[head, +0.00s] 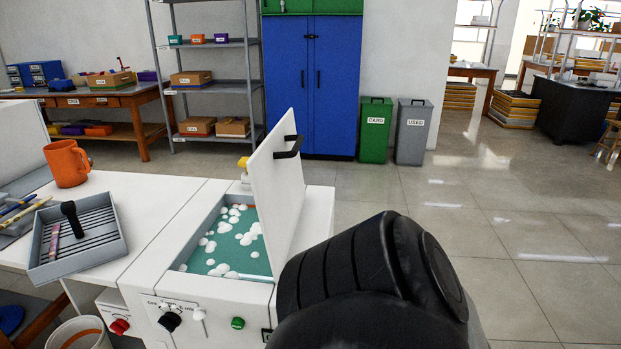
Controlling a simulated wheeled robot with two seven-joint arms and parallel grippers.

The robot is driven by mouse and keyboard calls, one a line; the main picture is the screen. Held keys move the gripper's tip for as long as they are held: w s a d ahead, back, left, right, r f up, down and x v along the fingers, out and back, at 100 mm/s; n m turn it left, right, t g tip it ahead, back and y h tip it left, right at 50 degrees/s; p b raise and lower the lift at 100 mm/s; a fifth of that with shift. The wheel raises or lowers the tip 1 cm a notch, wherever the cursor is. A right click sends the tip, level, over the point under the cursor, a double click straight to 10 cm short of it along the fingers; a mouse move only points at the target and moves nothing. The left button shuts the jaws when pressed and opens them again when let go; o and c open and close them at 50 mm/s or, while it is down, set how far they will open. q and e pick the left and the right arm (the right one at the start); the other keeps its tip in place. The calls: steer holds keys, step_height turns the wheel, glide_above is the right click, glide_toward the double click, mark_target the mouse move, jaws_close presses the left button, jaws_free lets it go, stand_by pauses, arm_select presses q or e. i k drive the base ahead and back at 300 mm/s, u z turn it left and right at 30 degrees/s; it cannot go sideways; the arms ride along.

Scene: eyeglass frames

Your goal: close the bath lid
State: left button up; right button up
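The bath lid (268,190) is a white panel standing open, nearly upright and a little tilted, along the right side of the bath. A black handle (289,147) is on its right-hand face. The white bath (202,287) holds green liquid with white foam blobs, and its opening is uncovered. My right arm, black and bulky, fills the lower middle right of the head view and hides the lid's lower near corner. Its gripper is not visible. My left gripper is not in view.
A grey slotted tray (108,262) with a black tool and an orange mug (67,163) stand on the white counter left of the bath. A yellow-capped bottle (244,167) is behind the bath. Knobs line the bath's front. The floor to the right is clear.

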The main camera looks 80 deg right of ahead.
mark_target(274, 173)
steer(key=z, duration=2.35)
steer(key=i, duration=0.5)
steer(key=u, duration=0.55)
steer(key=k, duration=0.8)
steer(key=z, duration=0.5)
